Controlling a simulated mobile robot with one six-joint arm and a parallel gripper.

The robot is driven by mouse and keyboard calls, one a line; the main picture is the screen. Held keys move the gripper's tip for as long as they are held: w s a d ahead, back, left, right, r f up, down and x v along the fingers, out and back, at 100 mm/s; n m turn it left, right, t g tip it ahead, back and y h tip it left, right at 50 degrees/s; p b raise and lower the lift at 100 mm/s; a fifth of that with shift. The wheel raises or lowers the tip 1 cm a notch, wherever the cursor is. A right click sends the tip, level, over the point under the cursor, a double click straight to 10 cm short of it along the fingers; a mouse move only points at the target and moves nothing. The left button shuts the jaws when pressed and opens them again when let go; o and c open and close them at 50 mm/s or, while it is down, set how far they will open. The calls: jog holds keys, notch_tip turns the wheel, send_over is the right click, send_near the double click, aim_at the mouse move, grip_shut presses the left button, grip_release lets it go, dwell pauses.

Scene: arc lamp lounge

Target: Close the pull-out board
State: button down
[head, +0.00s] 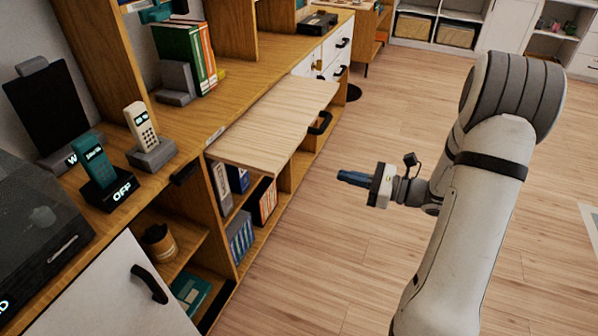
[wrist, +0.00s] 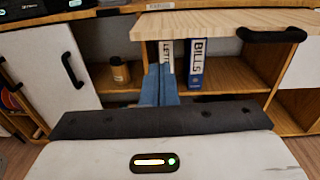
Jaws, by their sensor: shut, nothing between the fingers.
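The pull-out board (head: 275,125) is a pale wooden panel that sticks out from the wooden cabinet, below its top, over open shelves. A black handle (head: 321,123) is on its front edge. In the wrist view the board (wrist: 215,20) crosses the upper right, with its black handle (wrist: 272,35) at the right. My gripper (head: 343,177) is in front of the board, to its right in the head view and apart from it. Its blue fingers are shut and empty. In the wrist view the fingers (wrist: 160,85) point at the shelves, below the board's level.
A white door with a black handle (head: 150,284) is at the lower left. Phones (head: 142,128) and books (head: 180,55) stand on the cabinet top. The wooden floor (head: 400,110) is clear.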

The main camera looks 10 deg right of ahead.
jog(key=b, duration=0.2)
send_near(287, 159)
jog(key=shift+m+t, duration=0.3)
jog(key=shift+t, duration=0.1)
jog(key=x, duration=0.6)
jog(key=shift+w+a+f, duration=0.1)
jog(key=shift+a+f, duration=0.2)
jog(key=shift+a, duration=0.1)
